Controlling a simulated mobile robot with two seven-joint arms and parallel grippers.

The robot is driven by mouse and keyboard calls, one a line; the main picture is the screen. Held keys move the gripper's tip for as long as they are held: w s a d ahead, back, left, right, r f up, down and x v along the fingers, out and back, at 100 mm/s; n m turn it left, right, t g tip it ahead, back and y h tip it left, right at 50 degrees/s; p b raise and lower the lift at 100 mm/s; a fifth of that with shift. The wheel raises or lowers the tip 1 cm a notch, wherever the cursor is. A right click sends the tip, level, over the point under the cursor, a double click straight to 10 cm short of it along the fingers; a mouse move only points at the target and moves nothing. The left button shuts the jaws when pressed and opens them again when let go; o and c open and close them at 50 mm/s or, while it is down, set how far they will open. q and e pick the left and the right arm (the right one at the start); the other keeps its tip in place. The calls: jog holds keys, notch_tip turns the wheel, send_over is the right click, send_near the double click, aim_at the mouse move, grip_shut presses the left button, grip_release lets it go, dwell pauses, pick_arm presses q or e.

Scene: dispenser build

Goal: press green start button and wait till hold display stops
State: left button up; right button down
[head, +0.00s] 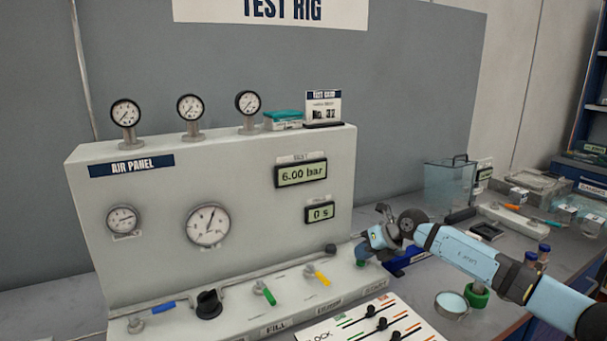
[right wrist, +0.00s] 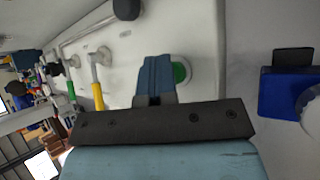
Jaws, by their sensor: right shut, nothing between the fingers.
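The green start button (right wrist: 182,72) is on the pale ledge of the air panel, partly hidden behind my fingers in the right wrist view. In the head view a bit of the green button (head: 360,263) shows just under my right gripper (head: 363,250). My right gripper is shut and empty, its blue fingers (right wrist: 155,72) pointing at the panel beside the button. I cannot tell whether they touch it. The hold display (head: 320,212) reads 0 s. The display above it (head: 301,173) reads 6.00 bar. My left gripper is not in view.
On the panel ledge are a green-handled valve (head: 268,294), a yellow-handled valve (head: 321,278), a blue-handled valve (head: 163,307) and a black knob (head: 209,304). A blue holder (head: 407,262) stands right of the panel. A white card (head: 370,325) lies in front.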

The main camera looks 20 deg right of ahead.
jog(key=shift+r, duration=0.25)
jog(key=shift+r+p, duration=0.3)
jog(key=shift+p, duration=0.05)
notch_tip(320, 180, up, 2)
jog(key=shift+r+p, duration=0.25)
jog(key=shift+p, duration=0.65)
jog(key=shift+r+p, duration=1)
jog(key=shift+r, duration=0.55)
jog(key=shift+f, duration=0.1)
